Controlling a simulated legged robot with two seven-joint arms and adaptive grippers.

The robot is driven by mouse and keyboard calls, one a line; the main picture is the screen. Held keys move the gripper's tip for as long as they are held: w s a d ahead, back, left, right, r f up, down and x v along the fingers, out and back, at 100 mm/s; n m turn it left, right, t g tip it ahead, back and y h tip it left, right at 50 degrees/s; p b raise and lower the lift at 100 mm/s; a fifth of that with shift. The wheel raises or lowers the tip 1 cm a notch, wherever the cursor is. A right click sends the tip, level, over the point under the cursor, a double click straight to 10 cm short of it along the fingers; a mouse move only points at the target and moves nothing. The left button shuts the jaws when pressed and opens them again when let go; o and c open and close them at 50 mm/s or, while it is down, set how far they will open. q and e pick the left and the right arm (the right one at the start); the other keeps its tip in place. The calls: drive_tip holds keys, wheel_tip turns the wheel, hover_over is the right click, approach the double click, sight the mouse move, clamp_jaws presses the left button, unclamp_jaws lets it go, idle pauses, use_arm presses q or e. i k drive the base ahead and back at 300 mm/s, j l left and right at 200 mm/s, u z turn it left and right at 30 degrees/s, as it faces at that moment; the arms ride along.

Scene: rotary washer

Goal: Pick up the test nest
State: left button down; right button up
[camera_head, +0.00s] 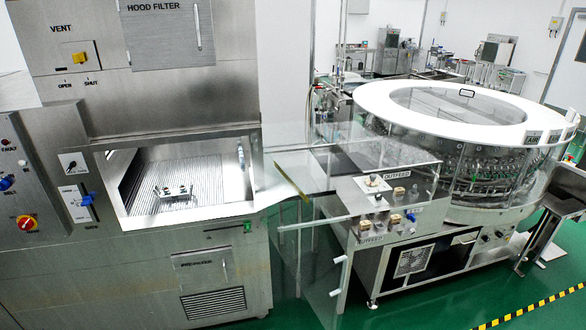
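A small metallic object with dark parts (174,190), which looks like the test nest, sits on the ribbed metal floor (205,172) inside the open chamber of the steel cabinet at left. It is small in the picture, so its details cannot be made out. Nothing is seen touching it apart from the floor. Neither of my grippers is in view.
The steel cabinet (215,260) frames the chamber opening. Clear panels (325,275) stand right of it, by a control console (385,200) with knobs. A round washer with a white ring top (385,98) is behind. Green floor (470,290) is free at front right.

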sight(175, 193)
drive_tip(key=i+l+u, duration=0.1)
drive_tip(key=u, duration=0.35)
drive_tip(key=l+u, duration=0.2)
drive_tip(key=u, duration=0.25)
drive_tip(key=i+l+u, duration=0.15)
drive_tip(key=l+u, duration=0.15)
drive_tip(key=l, duration=0.7)
drive_tip(key=l+u, duration=0.35)
drive_tip(key=l, duration=1.15)
drive_tip(key=i, duration=0.05)
